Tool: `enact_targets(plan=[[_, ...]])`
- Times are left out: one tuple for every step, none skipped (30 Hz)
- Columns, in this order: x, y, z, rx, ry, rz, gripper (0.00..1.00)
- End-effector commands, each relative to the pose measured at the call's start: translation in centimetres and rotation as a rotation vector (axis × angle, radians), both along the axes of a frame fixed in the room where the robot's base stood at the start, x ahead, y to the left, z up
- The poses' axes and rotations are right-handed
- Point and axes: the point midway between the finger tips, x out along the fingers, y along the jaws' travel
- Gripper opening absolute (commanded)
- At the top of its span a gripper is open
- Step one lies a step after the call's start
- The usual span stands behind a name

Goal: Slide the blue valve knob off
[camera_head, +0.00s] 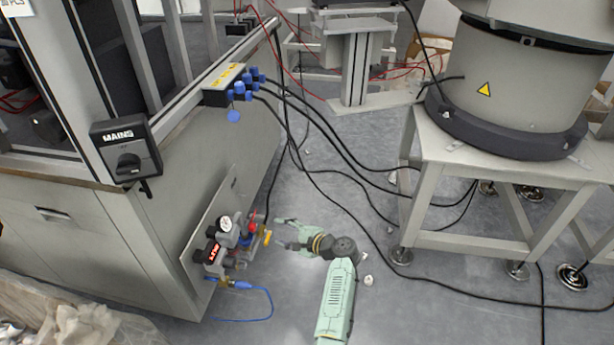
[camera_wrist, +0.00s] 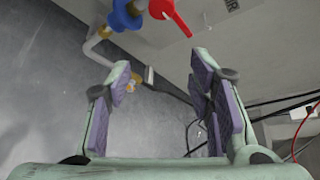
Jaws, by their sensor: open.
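A blue ring-shaped part (camera_wrist: 124,16), which looks like the blue valve knob, sits at the top of the wrist view, cut by the frame edge. A red lever (camera_wrist: 172,14) is right beside it. In the head view, the valve assembly (camera_head: 226,225) is on a panel low on the cabinet side, and a small blue part (camera_head: 246,241) shows between its red and yellow handles. My gripper (camera_head: 282,234) is open and empty, just right of the assembly and apart from it. In the wrist view, the purple pads of my gripper (camera_wrist: 160,72) are wide apart with nothing between them.
A blue hose (camera_head: 262,291) runs from the assembly's bottom over the floor. Black cables (camera_head: 345,178) cross the floor behind my arm. A white stand (camera_head: 470,165) bears a round feeder at right. The grey floor around my gripper is mostly clear.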

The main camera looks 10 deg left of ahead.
Motion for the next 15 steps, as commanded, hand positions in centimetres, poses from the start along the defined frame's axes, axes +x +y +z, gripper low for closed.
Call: enact_targets(plan=[[0.5,-0.4,1.0,-0.05,-0.054,0.006,0.48],[0.7,-0.6,1.4,-0.079,-0.084,0.009,0.48],[1.0,-0.9,2.1,-0.118,-0.122,0.012,0.48],[1.2,-1.1,2.6,-0.148,-0.151,0.015,0.48],[1.4,-1.4,3.1,-0.177,-0.18,0.017,0.48],[1.7,-1.7,3.8,-0.217,-0.22,0.019,0.48],[1.9,-2.0,4.3,-0.245,-0.248,0.021,0.48],[2.1,-2.2,4.9,-0.277,-0.278,0.023,0.48],[2.4,-2.6,5.6,-0.316,-0.315,0.025,0.48],[2.5,-2.7,6.1,-0.339,-0.338,0.026,0.48],[2.7,-2.9,6.6,-0.364,-0.361,0.028,0.48],[2.9,-3.1,7.3,-0.395,-0.392,0.028,0.48],[3.0,-3.3,7.8,-0.42,-0.415,0.028,0.48],[3.2,-3.6,8.3,-0.444,-0.439,0.028,0.48],[3.3,-3.8,9.1,-0.476,-0.469,0.027,0.48]])
